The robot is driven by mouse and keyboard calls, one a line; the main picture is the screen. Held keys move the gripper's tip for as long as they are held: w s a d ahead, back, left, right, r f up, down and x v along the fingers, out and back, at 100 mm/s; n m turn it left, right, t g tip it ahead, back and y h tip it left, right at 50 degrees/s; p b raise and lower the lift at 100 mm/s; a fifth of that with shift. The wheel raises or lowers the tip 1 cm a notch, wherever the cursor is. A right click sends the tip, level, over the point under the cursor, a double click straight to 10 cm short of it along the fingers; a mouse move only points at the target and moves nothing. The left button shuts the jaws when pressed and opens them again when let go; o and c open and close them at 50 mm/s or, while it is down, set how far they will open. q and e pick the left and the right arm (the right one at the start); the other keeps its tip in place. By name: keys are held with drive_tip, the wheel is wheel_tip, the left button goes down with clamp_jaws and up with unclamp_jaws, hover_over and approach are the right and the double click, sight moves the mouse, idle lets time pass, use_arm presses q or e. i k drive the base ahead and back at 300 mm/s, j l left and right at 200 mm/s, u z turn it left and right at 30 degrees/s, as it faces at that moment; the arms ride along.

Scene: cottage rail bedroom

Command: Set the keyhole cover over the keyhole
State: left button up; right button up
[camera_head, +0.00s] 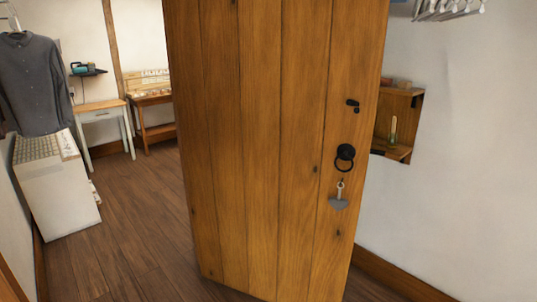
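A plank door (262,150) fills the middle of the head view. A small black fitting, likely the keyhole cover (351,102), is near the door's right edge. It sticks out to the left, with a dark spot, perhaps the keyhole (356,110), just below its right end. Below it is a black ring handle (345,157) on a round plate. Under the ring hangs a metal piece (340,190) with a grey tag (338,204); I cannot tell whether it is a key in a lock. Neither of my grippers is in view.
At left are a white cabinet (62,195), a hanging dark shirt (35,82), a small table (101,107) and a wooden stand (155,101). Floor (135,225) left of the door is clear.

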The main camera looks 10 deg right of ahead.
sight(349, 102)
drive_tip(key=i+l+z, duration=0.1)
drive_tip(key=z, duration=1.25)
drive_tip(key=i+j, duration=0.15)
drive_tip(key=i, duration=0.5)
drive_tip(key=i+j, duration=0.15)
drive_tip(key=i, duration=0.45)
